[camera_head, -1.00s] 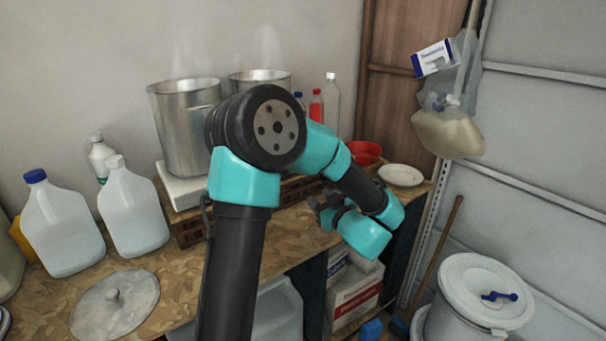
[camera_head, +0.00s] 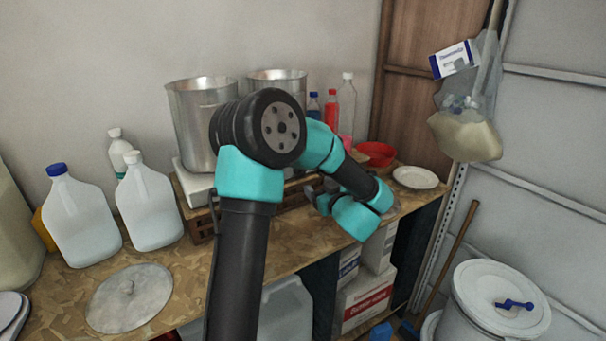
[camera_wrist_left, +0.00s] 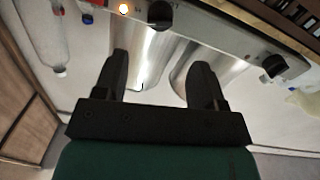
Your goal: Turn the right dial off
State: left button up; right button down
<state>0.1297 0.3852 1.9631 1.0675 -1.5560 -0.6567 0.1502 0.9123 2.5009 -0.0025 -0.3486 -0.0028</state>
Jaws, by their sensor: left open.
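The white hot plate (camera_head: 196,187) carries two steel pots (camera_head: 203,112) on the bench. My arm hides its front dials in the head view. The left wrist view appears upside down; there the plate's front panel (camera_wrist_left: 222,37) runs along the top. The other dial (camera_wrist_left: 274,66) is farther right. My left gripper (camera_head: 313,194) is open and empty, its fingers (camera_wrist_left: 160,60) apart from the dials. My right gripper is not in view.
Jugs (camera_head: 80,220) and a round lid (camera_head: 129,297) occupy the left of the bench. Bottles (camera_head: 346,105), a red bowl (camera_head: 376,153) and a white plate (camera_head: 415,178) are right of the pots. A lidded white drum (camera_head: 500,300) stands lower right.

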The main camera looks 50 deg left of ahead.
aim_at(303, 175)
pick_arm(q)
jog(key=x, duration=1)
jog(key=shift+d, duration=0.1)
jog(key=shift+c, duration=0.2)
jog(key=c, duration=0.9)
jog(key=shift+o, duration=0.2)
jog(key=shift+n, duration=0.4)
jog(key=n, duration=0.6)
jog(key=shift+f, duration=0.1)
jog(key=n, duration=0.3)
jog(key=shift+s+f+n, duration=0.1)
jog(key=shift+n, duration=0.3)
jog(key=shift+n+y, duration=0.3)
jog(key=shift+n, duration=1.6)
jog(key=shift+f, duration=0.1)
